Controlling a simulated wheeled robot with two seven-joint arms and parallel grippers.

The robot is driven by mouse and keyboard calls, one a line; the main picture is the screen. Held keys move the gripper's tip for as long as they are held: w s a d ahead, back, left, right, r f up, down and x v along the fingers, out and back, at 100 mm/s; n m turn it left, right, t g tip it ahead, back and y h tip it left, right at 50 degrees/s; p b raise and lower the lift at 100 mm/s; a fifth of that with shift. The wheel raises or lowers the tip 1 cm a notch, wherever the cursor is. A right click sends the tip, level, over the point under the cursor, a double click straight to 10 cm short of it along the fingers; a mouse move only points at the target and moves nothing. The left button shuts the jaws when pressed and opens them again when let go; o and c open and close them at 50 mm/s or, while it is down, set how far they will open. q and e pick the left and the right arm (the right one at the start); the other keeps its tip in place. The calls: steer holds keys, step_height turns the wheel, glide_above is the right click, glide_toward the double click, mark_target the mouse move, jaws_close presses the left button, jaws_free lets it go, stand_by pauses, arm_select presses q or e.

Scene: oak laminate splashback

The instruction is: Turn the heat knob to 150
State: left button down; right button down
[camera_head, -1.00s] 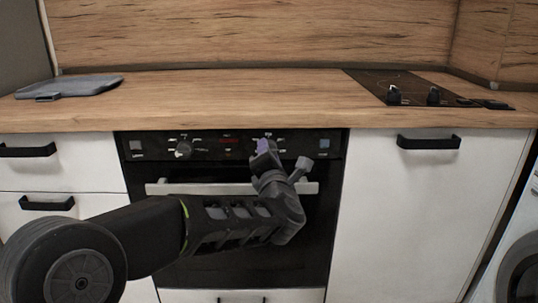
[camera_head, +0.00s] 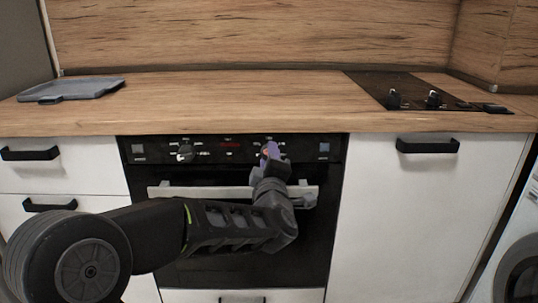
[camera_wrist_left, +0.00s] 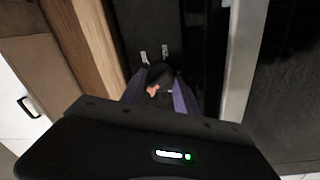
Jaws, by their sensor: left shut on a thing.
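The black oven (camera_head: 222,240) has a dark control panel under the worktop, with a round knob (camera_head: 185,153) on its left side and a red display (camera_head: 230,145) in the middle. My left gripper (camera_head: 271,152) is at the right side of this panel. It is shut on the right oven knob, which its fingers mostly hide in the head view. In the left wrist view the dark knob (camera_wrist_left: 160,74) shows between the two purplish fingers, with white marks on the panel beyond. The setting on the scale cannot be read. My right gripper is not in view.
The oven's silver handle bar (camera_head: 210,191) runs just below the panel, behind my left wrist. A grey tray (camera_head: 72,89) lies on the worktop at left. A black hob (camera_head: 415,90) with knobs is at right. White cabinets (camera_head: 420,215) flank the oven.

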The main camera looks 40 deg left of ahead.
arm_select(q)
steer(key=m+p, duration=0.2)
steer(key=m, duration=0.2)
steer(key=shift+m, duration=0.3)
steer(key=shift+m+h+p, duration=0.3)
steer(key=shift+m+p, duration=0.1)
steer(key=shift+m, duration=0.9)
steer(key=c, duration=0.9)
jaws_free()
steer(key=p+v, duration=0.1)
steer(key=v, duration=0.6)
steer(key=shift+s+d, duration=0.2)
steer(key=shift+s, duration=0.15)
steer(key=shift+f, duration=0.15)
